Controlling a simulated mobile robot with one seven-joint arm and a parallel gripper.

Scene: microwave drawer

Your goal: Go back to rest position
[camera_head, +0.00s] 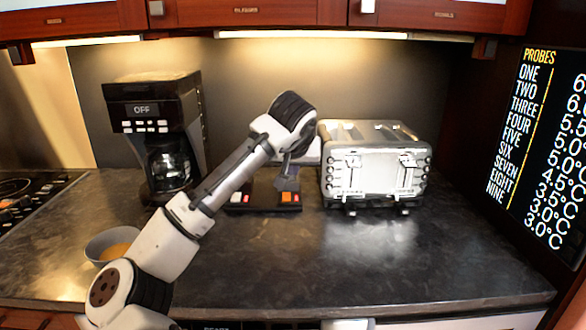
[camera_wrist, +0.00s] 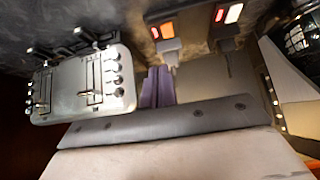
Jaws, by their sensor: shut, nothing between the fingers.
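My arm reaches from the lower left up over the dark counter, bent at the top, in the head view. My gripper (camera_head: 287,183) points down over the middle of the counter, just left of the toaster. In the wrist view my gripper (camera_wrist: 158,85) shows its fingers together with nothing between them. A dark scale-like device with red and orange lit buttons (camera_head: 290,198) sits behind and below the gripper. The device's lit buttons also show in the wrist view (camera_wrist: 232,13).
A silver toaster (camera_head: 375,170) stands right of the gripper. A black coffee maker (camera_head: 150,120) stands at left, with a grey bowl (camera_head: 97,246) in front. Red-brown cabinets (camera_head: 280,12) hang above. A probe display (camera_head: 545,140) is at right. The front right counter (camera_head: 400,265) is clear.

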